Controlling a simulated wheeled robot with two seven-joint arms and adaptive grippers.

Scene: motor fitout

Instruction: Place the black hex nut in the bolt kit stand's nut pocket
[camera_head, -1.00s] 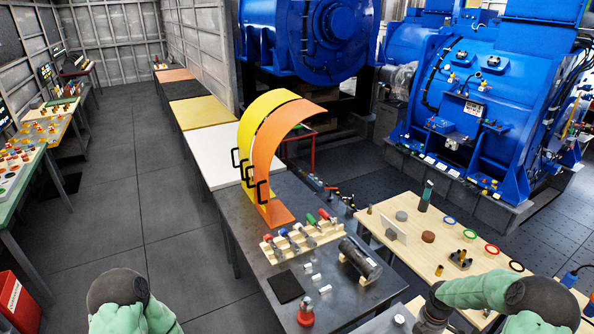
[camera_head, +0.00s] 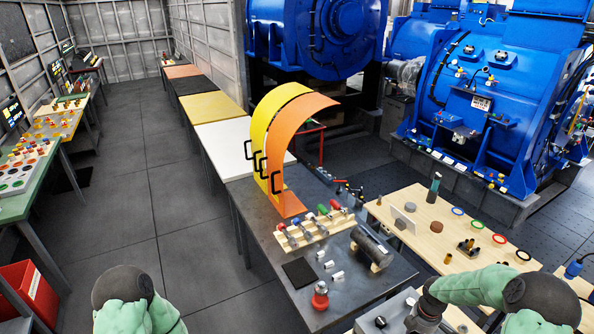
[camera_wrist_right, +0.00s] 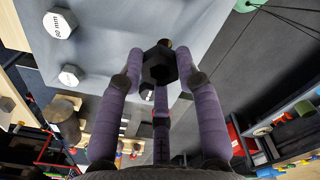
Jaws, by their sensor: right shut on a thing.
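My right gripper (camera_wrist_right: 158,72) has purple fingers and is shut on the black hex nut (camera_wrist_right: 159,64), gripped at the fingertips in the right wrist view. A small brass-coloured tip shows just behind the nut. In the head view my right arm comes in at the lower right, and I cannot make out its fingers or the held nut. A dark stand with brass bolts (camera_head: 467,246) on the wooden table looks like the bolt kit stand; I cannot make out its nut pocket. My left gripper is outside the frames; only its arm shows at the lower left.
The dark bench (camera_head: 262,232) carries a bolt rack (camera_head: 314,231), a dark cylinder (camera_head: 371,250) and a red knob (camera_head: 320,296). Coloured rings and small blocks lie on the wooden table (camera_head: 408,205). A small black thing (camera_head: 380,322) sits on a grey surface at the bottom.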

